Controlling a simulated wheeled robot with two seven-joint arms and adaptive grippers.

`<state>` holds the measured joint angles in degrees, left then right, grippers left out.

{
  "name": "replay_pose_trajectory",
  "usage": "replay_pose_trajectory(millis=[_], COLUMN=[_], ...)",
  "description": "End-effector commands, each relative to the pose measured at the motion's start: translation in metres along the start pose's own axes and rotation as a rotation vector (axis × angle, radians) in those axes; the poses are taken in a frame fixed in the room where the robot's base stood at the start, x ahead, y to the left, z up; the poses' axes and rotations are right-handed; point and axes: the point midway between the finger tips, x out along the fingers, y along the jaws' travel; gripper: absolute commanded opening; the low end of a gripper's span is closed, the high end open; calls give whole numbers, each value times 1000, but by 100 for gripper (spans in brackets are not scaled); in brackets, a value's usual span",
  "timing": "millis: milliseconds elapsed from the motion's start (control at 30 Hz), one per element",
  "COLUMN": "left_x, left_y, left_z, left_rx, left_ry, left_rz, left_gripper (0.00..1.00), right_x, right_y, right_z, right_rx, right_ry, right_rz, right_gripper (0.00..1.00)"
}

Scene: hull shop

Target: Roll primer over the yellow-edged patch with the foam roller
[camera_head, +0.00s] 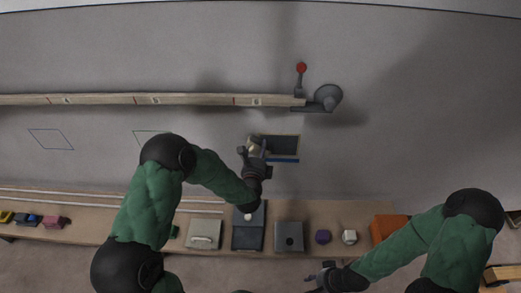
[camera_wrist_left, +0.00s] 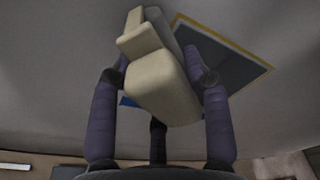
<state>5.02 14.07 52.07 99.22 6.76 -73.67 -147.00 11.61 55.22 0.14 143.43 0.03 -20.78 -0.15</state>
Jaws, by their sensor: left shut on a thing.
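The yellow-edged patch (camera_head: 283,146) is a dark grey rectangle on the hull wall, with a blue strip along its lower edge. It also shows in the left wrist view (camera_wrist_left: 235,68), partly hidden behind a finger and the held tool. My left gripper (camera_head: 254,150) is at the patch's left end.
A wooden rail (camera_head: 190,100) runs along the wall above the patch, ending at a grey fitting with a red-knobbed lever (camera_head: 301,69). The bench (camera_head: 365,211) below holds a dark tray (camera_head: 248,238), a grey box (camera_head: 289,236), a purple piece (camera_head: 322,236) and an orange box (camera_head: 388,226).

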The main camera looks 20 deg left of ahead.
Motion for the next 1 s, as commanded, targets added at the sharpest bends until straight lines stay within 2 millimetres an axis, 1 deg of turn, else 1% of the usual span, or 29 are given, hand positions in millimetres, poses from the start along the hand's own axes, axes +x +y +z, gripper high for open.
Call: replay_pose_trajectory(millis=[33,67,100,433,767,1000], left_x=[1,1,1,0,-11,-12], left_y=[-1,-1,-1,-1,-1,-1], left_z=[1,1,1,0,-1,-1], left_rx=[0,0,0,0,0,0], left_ry=[-2,-2,-2,-2,0,-1], left_rz=[-2,-2,-2,-2,-1,-1], left_gripper=[39,31,19,19,19,19], right_x=[0,0,0,0,-1,-1], right_y=[0,0,0,0,0,0], right_z=[0,0,0,0,0,0], right_rx=[0,0,0,0,0,0], right_ry=[0,0,0,0,0,0], right_rz=[0,0,0,0,0,0], right_gripper=[40,40,40,40,40,40])
